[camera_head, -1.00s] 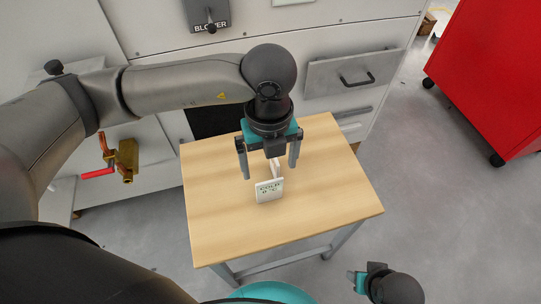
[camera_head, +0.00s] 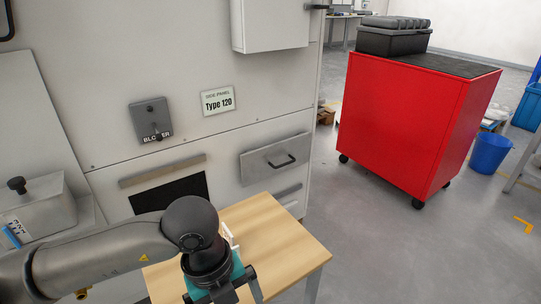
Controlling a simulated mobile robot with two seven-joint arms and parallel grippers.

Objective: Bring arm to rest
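My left arm (camera_head: 100,262) comes in from the lower left. My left gripper (camera_head: 226,292), with its teal body, is at the bottom edge, over the left part of the small wooden table (camera_head: 285,248). Its fingers are spread apart, and their tips are partly cut off by the frame's edge. A small white sign (camera_head: 228,233) shows just behind the gripper; the gripper hides part of it. My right gripper is not in view.
The machine front behind the table has a blower switch (camera_head: 151,120), a "Type 120" plate (camera_head: 218,100) and a handled drawer (camera_head: 275,158). A red cart (camera_head: 405,125) carries a dark toolbox (camera_head: 393,38). A blue bucket (camera_head: 489,152) stands farther right. The floor right of the table is clear.

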